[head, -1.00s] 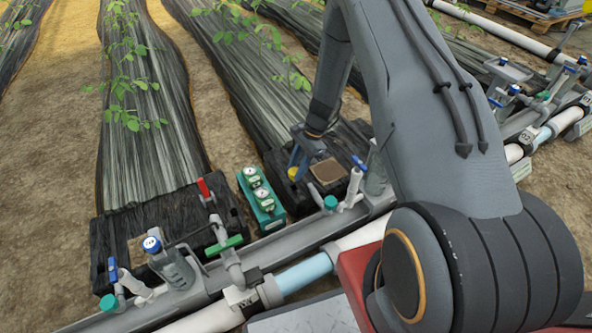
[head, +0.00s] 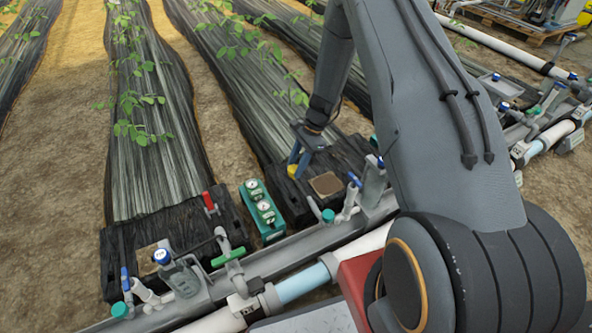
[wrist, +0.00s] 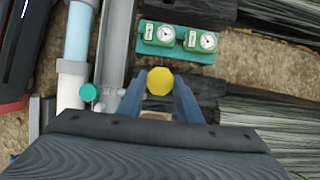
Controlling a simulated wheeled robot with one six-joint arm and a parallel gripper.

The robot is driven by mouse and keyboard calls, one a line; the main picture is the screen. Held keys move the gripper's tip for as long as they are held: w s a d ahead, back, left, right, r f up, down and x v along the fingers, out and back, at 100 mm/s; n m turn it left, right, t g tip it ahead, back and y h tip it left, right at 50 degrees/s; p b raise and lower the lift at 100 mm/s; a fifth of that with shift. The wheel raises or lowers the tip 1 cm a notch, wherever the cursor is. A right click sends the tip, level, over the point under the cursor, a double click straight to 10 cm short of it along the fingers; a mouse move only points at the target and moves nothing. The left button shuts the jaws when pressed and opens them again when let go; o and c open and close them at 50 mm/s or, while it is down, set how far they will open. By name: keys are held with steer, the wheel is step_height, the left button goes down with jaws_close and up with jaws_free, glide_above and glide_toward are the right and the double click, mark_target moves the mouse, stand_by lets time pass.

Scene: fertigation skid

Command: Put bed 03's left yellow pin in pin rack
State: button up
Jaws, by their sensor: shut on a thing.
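My gripper (head: 296,168) has blue fingers. It is shut on the yellow pin (head: 292,171), which shows low between the fingertips, above the black bed-end block at centre. In the wrist view the yellow pin (wrist: 160,80) shows as a round-faceted yellow head between both blue fingers (wrist: 158,92); its lower part is hidden. I cannot pick out the pin rack for certain, nor read a bed 03 label.
A green box with two gauges (head: 262,210) stands left of my gripper; it also shows in the wrist view (wrist: 176,42). A brown square plate (head: 326,184) lies right of the pin. Pipes (head: 300,284), a grey channel (head: 285,243) and upright valves run in front. Bare soil lies between beds.

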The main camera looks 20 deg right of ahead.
step_height(320, 180, up, 11)
steer(key=p, duration=0.6)
steer(key=shift+r+p, duration=0.2)
steer(key=shift+p, duration=0.15)
stand_by(0.5)
